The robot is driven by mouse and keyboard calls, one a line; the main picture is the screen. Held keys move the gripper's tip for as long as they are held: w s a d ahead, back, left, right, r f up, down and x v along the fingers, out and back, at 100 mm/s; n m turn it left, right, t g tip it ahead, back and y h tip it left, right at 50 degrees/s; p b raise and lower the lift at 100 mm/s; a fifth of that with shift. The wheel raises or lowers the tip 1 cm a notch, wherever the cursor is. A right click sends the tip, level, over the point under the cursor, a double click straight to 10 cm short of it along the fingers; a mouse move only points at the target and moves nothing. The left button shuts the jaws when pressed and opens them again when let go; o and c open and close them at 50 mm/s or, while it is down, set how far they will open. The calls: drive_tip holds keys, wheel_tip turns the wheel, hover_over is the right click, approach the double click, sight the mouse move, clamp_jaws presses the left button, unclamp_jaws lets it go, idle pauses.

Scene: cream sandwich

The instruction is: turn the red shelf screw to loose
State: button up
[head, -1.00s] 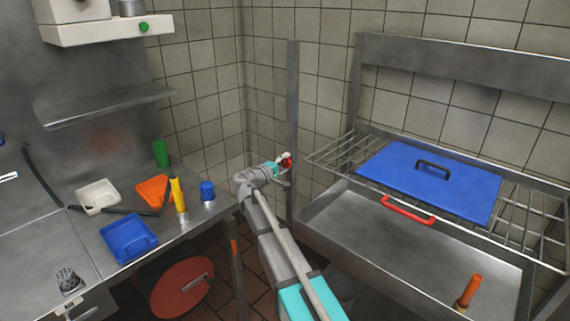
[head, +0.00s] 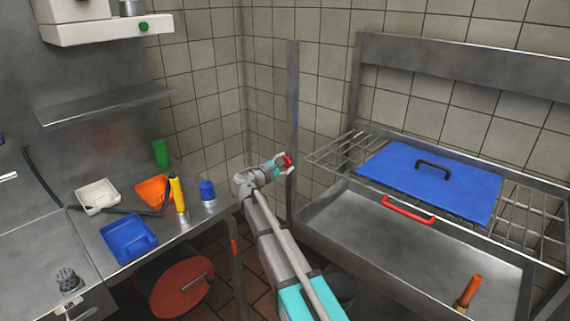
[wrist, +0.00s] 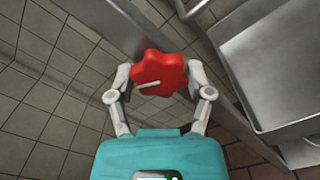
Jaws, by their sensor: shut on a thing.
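The red shelf screw (wrist: 160,72) is a lobed red knob with a pale line mark on its face, on the upright metal post (head: 293,120). In the head view the red screw (head: 287,160) is small and partly covered by my gripper. My gripper (wrist: 159,84) is shut on the red screw, with one finger at its left side and one at its right. The pale mark runs nearly level from the middle towards the left in the wrist view. The post behind the screw is partly hidden by it.
A wire rack (head: 335,150) with a blue lidded board (head: 400,170) sits right of the post, above a steel basin (head: 390,245) with a red handle (head: 408,210). A steel counter with trays (head: 129,240) and bottles is at left.

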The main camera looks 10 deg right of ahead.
drive_tip(key=shift+n, duration=1.1)
drive_tip(key=o, duration=1.1)
drive_tip(key=shift+o, duration=0.2)
drive_tip(key=shift+a, duration=0.1)
drive_tip(key=v, duration=1.2)
